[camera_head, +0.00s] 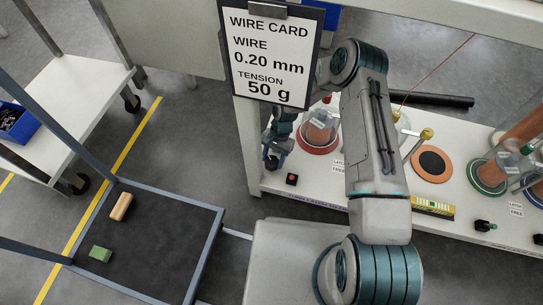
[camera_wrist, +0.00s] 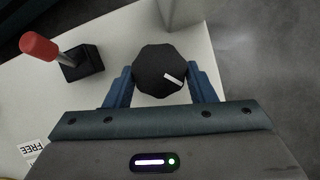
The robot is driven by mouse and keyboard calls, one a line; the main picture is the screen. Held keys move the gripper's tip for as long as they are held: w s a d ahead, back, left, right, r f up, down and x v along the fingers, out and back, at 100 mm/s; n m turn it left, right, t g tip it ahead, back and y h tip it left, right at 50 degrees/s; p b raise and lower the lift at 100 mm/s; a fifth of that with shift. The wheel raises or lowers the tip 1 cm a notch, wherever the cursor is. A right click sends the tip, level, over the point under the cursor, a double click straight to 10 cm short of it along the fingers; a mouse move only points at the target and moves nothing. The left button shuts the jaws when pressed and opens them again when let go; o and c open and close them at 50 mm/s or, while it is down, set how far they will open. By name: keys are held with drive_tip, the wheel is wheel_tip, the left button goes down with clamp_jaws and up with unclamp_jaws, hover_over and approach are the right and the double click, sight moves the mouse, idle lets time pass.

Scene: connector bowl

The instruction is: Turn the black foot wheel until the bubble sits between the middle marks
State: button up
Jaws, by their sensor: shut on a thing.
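The black foot wheel (camera_wrist: 152,66) shows in the wrist view as a faceted dark knob with a white pointer mark aimed to the lower right. My gripper (camera_wrist: 160,72) has one blue finger on each side of the wheel and is shut on it. In the head view my gripper (camera_head: 273,153) is at the left end of the white bench, and the wheel cannot be made out there. A yellow level (camera_head: 433,208) lies along the bench's front edge to the right of my arm. Its bubble is too small to place against the marks.
A red-handled lever (camera_wrist: 82,60) on a black base stands left of the wheel. A red-based glass jar (camera_head: 318,145) is close to my gripper. An orange disc (camera_head: 431,164) and a green-based spool (camera_head: 487,178) are farther right. A wire card (camera_head: 268,55) hangs in front.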

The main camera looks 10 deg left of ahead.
drive_tip(key=shift+m+t+y+p, duration=0.3)
drive_tip(key=shift+m+p, duration=0.15)
drive_tip(key=shift+m, duration=0.65)
drive_tip(key=o, duration=1)
drive_tip(key=shift+d, duration=0.1)
drive_tip(key=shift+r, duration=0.1)
drive_tip(key=p+v, duration=0.2)
drive_tip(key=v, duration=0.5)
drive_tip(key=shift+w+d+r+p, duration=0.1)
drive_tip(key=shift+w+r+p, duration=0.05)
drive_tip(key=shift+p, duration=0.25)
